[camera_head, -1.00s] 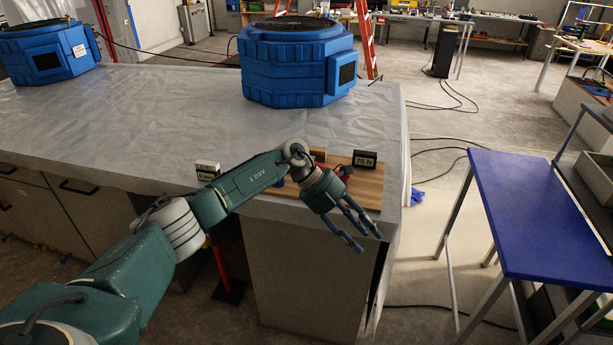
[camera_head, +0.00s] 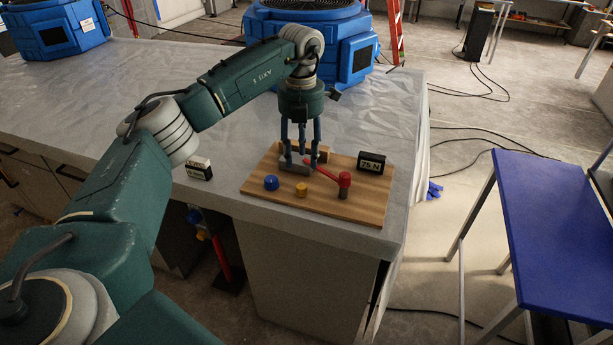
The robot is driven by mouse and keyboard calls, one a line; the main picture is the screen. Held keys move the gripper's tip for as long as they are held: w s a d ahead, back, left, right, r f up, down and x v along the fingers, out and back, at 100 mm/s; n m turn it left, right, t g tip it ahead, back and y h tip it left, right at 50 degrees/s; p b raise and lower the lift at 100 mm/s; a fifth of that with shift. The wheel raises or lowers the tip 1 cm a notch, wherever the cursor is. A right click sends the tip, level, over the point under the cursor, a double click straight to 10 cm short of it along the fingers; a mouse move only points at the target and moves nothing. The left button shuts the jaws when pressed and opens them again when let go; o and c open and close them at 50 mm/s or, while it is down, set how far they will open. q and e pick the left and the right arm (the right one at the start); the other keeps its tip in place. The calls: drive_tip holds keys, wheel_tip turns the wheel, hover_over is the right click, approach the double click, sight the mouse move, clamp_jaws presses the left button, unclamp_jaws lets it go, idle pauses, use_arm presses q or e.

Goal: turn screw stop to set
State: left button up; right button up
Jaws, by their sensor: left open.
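A wooden board (camera_head: 352,209) lies near the front right corner of the covered bench. On it are a blue knob (camera_head: 271,183), a small yellow-orange knob (camera_head: 301,190), a red lever (camera_head: 327,174) on a dark post and a grey metal block (camera_head: 290,168). I cannot tell which part is the screw stop. A black display (camera_head: 371,163) at the board's right reads "75 N". My left gripper (camera_head: 302,165) points straight down, open, its fingers around or just in front of the block and beside the lever's left end. Contact is unclear. My right gripper is out of view.
A small white-and-black label block (camera_head: 199,167) stands left of the board. Blue air movers (camera_head: 342,48) and (camera_head: 55,38) stand at the back of the bench (camera_head: 150,85). A blue table (camera_head: 560,215) is at the right, across a floor gap.

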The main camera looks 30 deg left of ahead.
use_arm(q)
drive_tip(key=p, duration=0.2)
hover_over(302, 186)
drive_tip(key=f, duration=0.4)
drive_tip(key=shift+s+f, duration=0.25)
drive_tip(key=shift+f, duration=0.1)
drive_tip(key=f, duration=0.3)
drive_tip(key=shift+w, duration=0.25)
drive_tip(key=shift+f+p, duration=0.3)
drive_tip(key=shift+f, duration=0.55)
clamp_jaws()
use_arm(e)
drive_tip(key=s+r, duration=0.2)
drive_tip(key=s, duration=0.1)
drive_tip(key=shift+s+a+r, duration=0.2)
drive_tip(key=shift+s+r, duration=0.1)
